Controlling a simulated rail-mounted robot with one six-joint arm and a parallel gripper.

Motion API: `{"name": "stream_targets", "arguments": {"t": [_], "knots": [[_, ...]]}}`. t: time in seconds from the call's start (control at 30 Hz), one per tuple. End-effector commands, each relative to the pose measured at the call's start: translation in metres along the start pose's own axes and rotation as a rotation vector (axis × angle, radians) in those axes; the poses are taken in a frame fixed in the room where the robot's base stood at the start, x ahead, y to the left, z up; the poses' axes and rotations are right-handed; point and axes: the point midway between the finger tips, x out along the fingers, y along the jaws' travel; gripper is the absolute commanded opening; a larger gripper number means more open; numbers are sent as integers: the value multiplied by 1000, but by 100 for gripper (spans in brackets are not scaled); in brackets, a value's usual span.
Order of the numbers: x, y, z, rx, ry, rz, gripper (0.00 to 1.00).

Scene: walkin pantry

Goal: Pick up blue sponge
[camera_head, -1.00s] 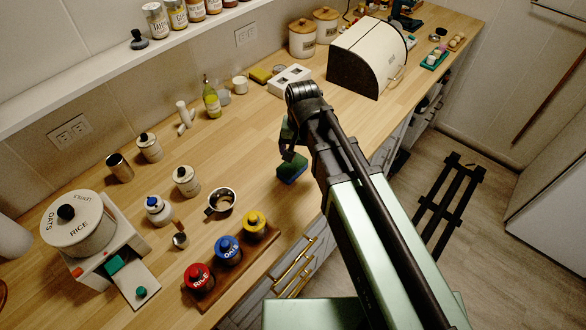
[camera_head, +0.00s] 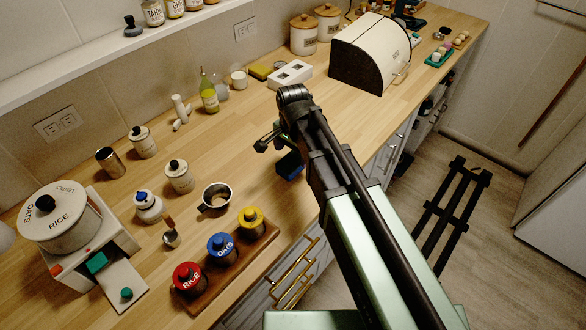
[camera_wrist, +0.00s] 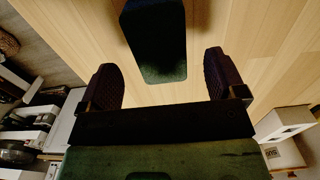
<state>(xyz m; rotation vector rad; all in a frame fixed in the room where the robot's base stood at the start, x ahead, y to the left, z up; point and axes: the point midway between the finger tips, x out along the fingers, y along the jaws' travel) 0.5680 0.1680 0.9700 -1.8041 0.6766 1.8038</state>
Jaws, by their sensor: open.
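The blue sponge (camera_head: 289,164) is on the wooden counter near its front edge, partly hidden by my arm in the head view. In the wrist view the sponge (camera_wrist: 155,42) is a dark blue-green block ahead of my fingers, nearly centred between their lines. My gripper (camera_wrist: 161,78) is open and empty, its two dark fingers spread wider than the sponge. Neither finger visibly touches it. In the head view one finger of my gripper (camera_head: 267,142) shows just left of the sponge; the rest is hidden by my arm.
A board with red, blue and yellow-lidded jars (camera_head: 233,270) lies nearer along the front edge. A metal cup (camera_head: 216,196) stands left of the sponge. A bread box (camera_head: 370,55) and white block (camera_head: 290,74) stand farther back.

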Motion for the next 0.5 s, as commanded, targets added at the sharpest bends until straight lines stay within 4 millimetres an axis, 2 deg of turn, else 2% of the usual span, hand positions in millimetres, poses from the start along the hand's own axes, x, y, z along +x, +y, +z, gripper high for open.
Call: {"name": "stream_targets", "arguments": {"t": [0.03,0.13,0.4,0.5], "knots": [[21,0,1,0,0,0,89],[40,0,1,0,0,0,89],[38,0,1,0,0,0,88],[38,0,1,0,0,0,72]]}}
